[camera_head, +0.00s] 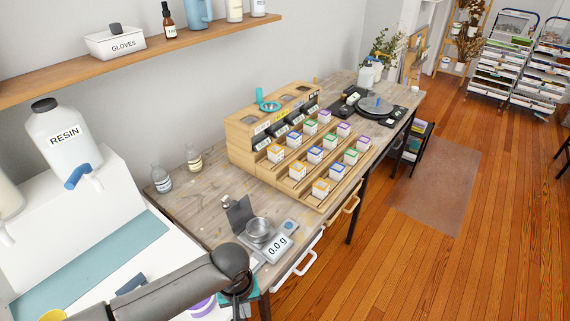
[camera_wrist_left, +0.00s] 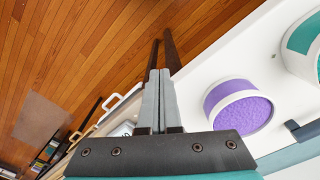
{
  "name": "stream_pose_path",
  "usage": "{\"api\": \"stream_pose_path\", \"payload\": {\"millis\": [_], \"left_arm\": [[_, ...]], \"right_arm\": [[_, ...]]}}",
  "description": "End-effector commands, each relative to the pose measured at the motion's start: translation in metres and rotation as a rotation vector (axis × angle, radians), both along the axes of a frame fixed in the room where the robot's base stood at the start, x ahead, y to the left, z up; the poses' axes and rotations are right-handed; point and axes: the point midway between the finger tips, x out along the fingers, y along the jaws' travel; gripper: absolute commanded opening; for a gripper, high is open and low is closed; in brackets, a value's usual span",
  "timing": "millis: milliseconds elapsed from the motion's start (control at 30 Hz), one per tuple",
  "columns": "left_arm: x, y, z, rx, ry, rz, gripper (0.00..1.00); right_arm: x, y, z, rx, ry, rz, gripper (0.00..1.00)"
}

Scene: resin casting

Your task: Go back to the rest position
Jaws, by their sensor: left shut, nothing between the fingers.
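My left arm comes in from the bottom left in the head view and ends in my left gripper (camera_head: 238,292), low over the front edge of the bench, just below the scale. In the left wrist view my left gripper (camera_wrist_left: 160,75) has its two grey fingers together, with nothing between them. A purple tub (camera_wrist_left: 238,105) stands on the white surface to the right of the fingers, apart from them. In the head view my arm and gripper hide part of the front bench edge. My right gripper is in neither view.
A scale (camera_head: 278,247) reading 0.0 g with a metal cup (camera_head: 259,230) stands near the gripper. A wooden rack (camera_head: 240,143) with several small labelled boxes is behind it. A resin jug (camera_head: 65,140) stands at left.

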Motion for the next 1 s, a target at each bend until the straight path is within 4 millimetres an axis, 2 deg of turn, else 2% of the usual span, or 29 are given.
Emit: {"api": "stream_pose_path", "payload": {"millis": [33,167,333,467,567,633,800,1000], "left_arm": [[-0.009,-0.013,0.001,-0.031,0.0,-0.033,0.0],[-0.021,-0.033,0.009,-0.086,-0.024,-0.111,0.0],[-0.039,-0.057,0.024,-0.163,-0.072,-0.216,0.0],[-0.052,-0.066,0.042,-0.215,-0.141,-0.289,0.0],[-0.061,-0.061,0.057,-0.227,-0.201,-0.33,0.0],[-0.067,-0.05,0.067,-0.216,-0.242,-0.35,0.0],[-0.082,-0.013,0.084,-0.146,-0.301,-0.374,0.0],[-0.101,0.027,0.097,-0.051,-0.32,-0.388,0.0]], "right_arm": [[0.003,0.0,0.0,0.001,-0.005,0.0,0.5],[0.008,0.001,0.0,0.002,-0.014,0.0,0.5],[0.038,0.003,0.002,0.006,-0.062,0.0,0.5],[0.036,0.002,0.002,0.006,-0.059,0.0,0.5],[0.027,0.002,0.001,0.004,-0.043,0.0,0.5],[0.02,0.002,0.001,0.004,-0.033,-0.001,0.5],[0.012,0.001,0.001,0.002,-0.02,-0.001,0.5],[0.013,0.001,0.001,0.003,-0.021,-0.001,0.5]]}}
